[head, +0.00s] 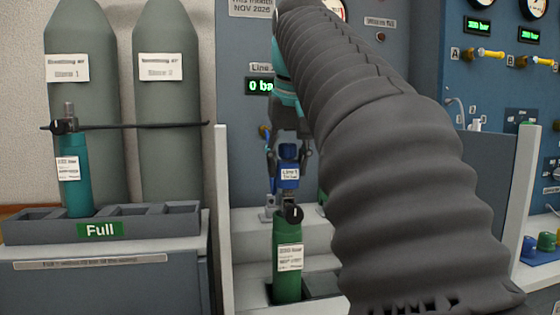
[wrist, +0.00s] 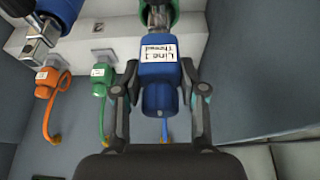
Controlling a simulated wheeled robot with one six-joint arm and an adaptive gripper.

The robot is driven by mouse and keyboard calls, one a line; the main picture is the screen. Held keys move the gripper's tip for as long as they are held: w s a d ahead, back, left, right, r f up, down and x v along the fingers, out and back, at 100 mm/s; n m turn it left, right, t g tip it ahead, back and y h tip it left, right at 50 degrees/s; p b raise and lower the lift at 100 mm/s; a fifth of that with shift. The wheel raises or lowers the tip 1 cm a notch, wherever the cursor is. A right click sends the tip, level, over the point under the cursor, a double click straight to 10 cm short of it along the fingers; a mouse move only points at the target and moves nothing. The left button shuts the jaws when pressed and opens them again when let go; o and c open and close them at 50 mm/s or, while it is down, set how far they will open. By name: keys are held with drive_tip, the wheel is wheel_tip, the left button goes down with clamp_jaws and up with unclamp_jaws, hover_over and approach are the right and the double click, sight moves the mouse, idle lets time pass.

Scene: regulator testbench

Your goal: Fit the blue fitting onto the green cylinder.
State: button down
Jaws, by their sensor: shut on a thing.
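The blue fitting (head: 288,177), with a white "Line 1" label, is between the fingers of my gripper (head: 289,160), directly above the green cylinder (head: 286,258). The green cylinder stands upright in a dark slot of a pale bench, with a metal valve and black knob on top. In the wrist view my gripper (wrist: 159,72) is shut on the blue fitting (wrist: 158,88) from both sides. The fitting's far end meets the metal valve stem (wrist: 158,18), with the green cylinder (wrist: 172,4) behind. I cannot tell how deeply the stem is in the fitting.
An orange fitting (wrist: 46,84) and a green fitting (wrist: 99,85) hang on hoses at left in the wrist view. A teal cylinder (head: 75,180) stands in the grey "Full" rack (head: 40,232). White uprights flank the bench. My arm hides much of the right side.

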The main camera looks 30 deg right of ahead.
drive_tip(key=shift+f+b, duration=0.3)
drive_tip(key=shift+f, duration=0.1)
drive_tip(key=c, duration=0.6)
unclamp_jaws()
drive_tip(key=shift+o, duration=0.2)
drive_tip(key=shift+v, duration=3.7)
